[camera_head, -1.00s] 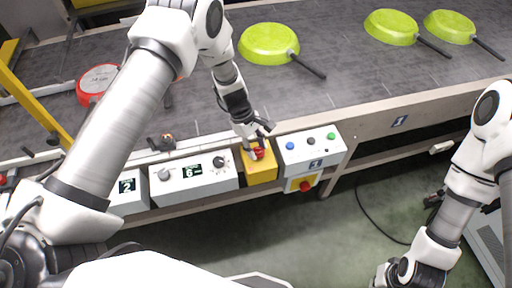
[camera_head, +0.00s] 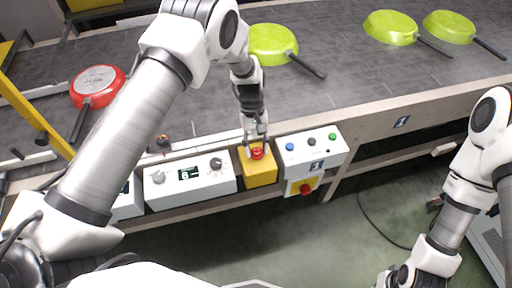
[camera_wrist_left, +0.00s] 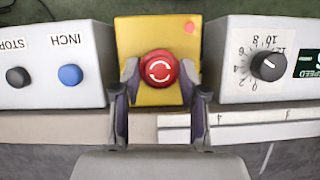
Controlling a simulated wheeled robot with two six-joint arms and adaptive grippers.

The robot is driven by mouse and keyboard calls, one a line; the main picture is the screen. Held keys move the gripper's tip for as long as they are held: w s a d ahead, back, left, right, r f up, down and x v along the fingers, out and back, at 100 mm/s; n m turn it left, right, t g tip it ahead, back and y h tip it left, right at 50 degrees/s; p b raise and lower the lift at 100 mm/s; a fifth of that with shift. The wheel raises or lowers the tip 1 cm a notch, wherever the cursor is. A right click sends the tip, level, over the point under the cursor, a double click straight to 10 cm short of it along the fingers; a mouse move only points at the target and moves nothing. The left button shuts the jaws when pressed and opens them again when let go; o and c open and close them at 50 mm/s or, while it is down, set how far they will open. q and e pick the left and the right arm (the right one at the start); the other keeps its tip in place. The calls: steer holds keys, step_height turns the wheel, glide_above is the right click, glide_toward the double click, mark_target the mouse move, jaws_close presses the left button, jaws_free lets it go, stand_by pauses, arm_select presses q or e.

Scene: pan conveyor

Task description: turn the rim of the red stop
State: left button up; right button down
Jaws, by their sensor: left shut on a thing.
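The red stop (camera_head: 258,153) is a round mushroom button with white turn arrows on a yellow box (camera_head: 262,174) at the conveyor's near edge. In the left wrist view the red stop (camera_wrist_left: 159,69) sits on the yellow box's face (camera_wrist_left: 141,31), near its middle. My left gripper (camera_head: 256,141) comes down on the stop from above. In the wrist view its fingers (camera_wrist_left: 158,78) stand on both sides of the rim, shut on it. Only the front of my right arm's links shows at the lower right; its gripper is out of frame.
A white panel with buttons (camera_head: 311,146) stands right of the yellow box. A speed panel with a dial (camera_head: 190,180) stands left of it. Green pans (camera_head: 272,40) and a red pan (camera_head: 97,84) lie on the grey conveyor (camera_head: 310,85). A yellow post stands at far left.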

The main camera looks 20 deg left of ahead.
stand_by(0.4)
arm_select(q)
steer(key=o, duration=1.2)
steer(key=shift+c, duration=0.2)
steer(key=v, duration=1.2)
steer(key=shift+s+f, duration=0.1)
